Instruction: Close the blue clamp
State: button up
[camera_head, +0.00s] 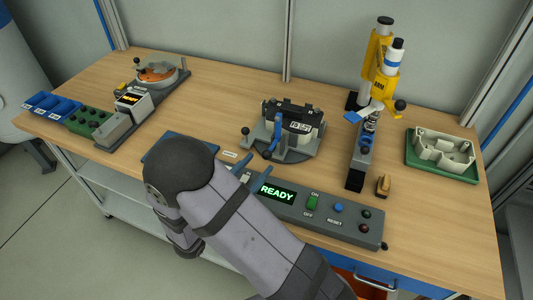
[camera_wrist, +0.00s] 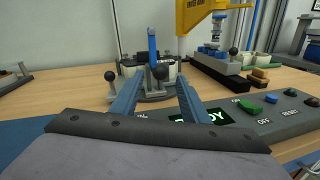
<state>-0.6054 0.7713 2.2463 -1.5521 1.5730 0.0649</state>
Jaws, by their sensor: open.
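The blue clamp (camera_head: 276,139) is on a grey round-edged fixture (camera_head: 292,155) at the middle of the bench. In the wrist view its blue lever (camera_wrist: 152,44) stands upright, in front of a black and white part (camera_wrist: 130,69). My gripper (camera_head: 254,164) is open and empty, low over the bench on the near side of the fixture. In the wrist view my two blue-grey fingers (camera_wrist: 158,80) are spread toward the fixture, with the lever beyond them and between their directions. They appear apart from the lever.
A control panel (camera_head: 350,230) showing READY lies close to the right of my gripper. A yellow press (camera_head: 378,75) stands right of the fixture, with a green tray (camera_head: 413,168) beyond. A dial station (camera_head: 157,72) and blue bins (camera_head: 50,104) are at the left.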

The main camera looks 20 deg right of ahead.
aim_at(264, 158)
jog(key=shift+p+x, duration=0.75)
jog(key=shift+x, duration=2.05)
grip_shut()
